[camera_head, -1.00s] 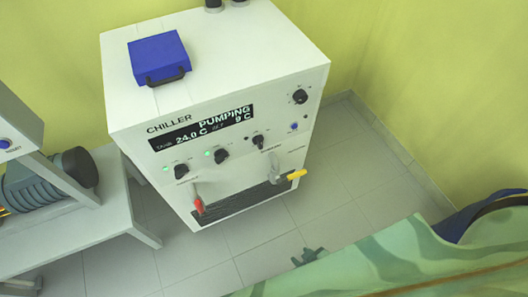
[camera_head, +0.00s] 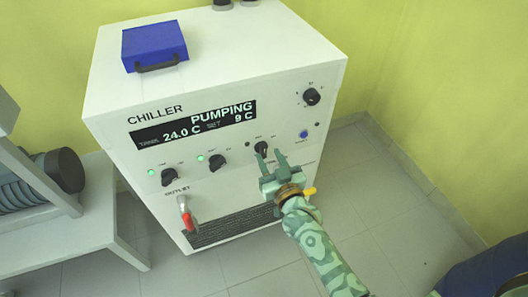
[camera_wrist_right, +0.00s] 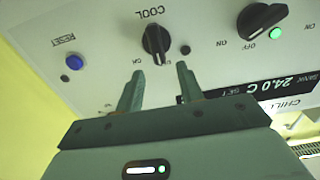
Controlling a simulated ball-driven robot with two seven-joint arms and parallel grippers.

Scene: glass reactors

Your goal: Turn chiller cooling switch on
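The white chiller (camera_head: 110,98) stands against the wall with its front panel facing me. Its display (camera_head: 193,125) reads PUMPING, 24.0 C, set 9 C. The black cooling switch (camera_head: 261,149) is right of two other switches on the panel. In the right wrist view the knob, labelled COOL (camera_wrist_right: 156,43), has a dark lamp (camera_wrist_right: 185,50) beside it. My right gripper (camera_head: 269,161) is open and empty in front of this switch. In the wrist view its fingertips (camera_wrist_right: 159,71) are parted just short of the knob, not visibly touching it. My left gripper is not in view.
Two switches (camera_head: 169,177) (camera_head: 217,163) have lit green lamps. A blue reset button (camera_head: 303,134) and a larger knob (camera_head: 312,96) are to the right. A red-handled valve (camera_head: 187,216) and a yellow handle (camera_head: 309,191) are lower. A blue case (camera_head: 154,45) lies on top.

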